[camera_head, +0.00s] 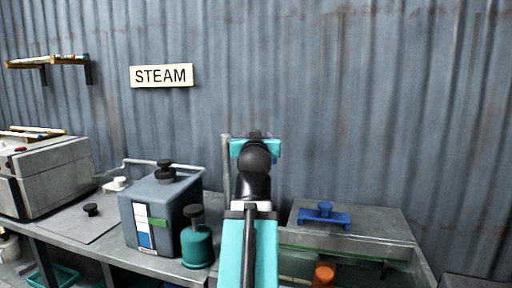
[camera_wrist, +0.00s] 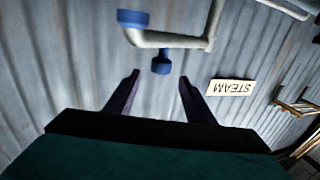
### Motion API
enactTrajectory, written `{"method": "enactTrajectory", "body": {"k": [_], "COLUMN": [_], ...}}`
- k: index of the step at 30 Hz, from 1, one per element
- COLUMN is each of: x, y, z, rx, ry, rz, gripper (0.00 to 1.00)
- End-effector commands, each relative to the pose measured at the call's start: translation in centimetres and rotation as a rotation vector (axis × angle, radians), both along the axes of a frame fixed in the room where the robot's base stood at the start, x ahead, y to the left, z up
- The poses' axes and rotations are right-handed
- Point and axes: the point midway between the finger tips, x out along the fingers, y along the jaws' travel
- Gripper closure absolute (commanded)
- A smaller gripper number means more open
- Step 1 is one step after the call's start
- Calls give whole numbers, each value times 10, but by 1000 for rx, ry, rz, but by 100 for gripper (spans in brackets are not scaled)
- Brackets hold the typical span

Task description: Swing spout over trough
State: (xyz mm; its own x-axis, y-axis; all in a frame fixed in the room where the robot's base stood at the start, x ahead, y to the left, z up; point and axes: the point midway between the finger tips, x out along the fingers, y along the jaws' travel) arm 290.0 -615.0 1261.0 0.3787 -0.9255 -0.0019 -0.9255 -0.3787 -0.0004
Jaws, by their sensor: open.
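The spout (camera_wrist: 175,41) shows in the wrist view as a grey bent pipe with a blue end at its left. A blue knob (camera_wrist: 161,64) is on the pipe. The wrist view is upside down, as the sign shows. My gripper (camera_wrist: 160,77) is open and empty, and the knob appears between and just beyond its fingertips, with no visible contact. In the head view a grey upright pipe (camera_head: 226,168) stands left of my arm, which hides the spout and fingers. The metal trough (camera_head: 345,239) is at the lower right, partly behind my arm.
A blue handle (camera_head: 325,214) sits on the flat metal top behind the trough's front edge. An orange knob (camera_head: 324,273) is in front. Left of my arm are a green canister (camera_head: 197,246) and a grey steam box (camera_head: 150,213). A corrugated wall stands close behind.

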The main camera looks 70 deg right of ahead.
Motion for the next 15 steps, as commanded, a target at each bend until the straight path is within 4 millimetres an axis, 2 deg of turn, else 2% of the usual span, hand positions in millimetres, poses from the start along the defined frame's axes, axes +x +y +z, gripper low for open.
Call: {"method": "enactTrajectory", "body": {"k": [15], "x": [-9], "y": [21], "z": [-1], "rx": [0], "ry": [0], "rz": [0], "gripper": [51]}}
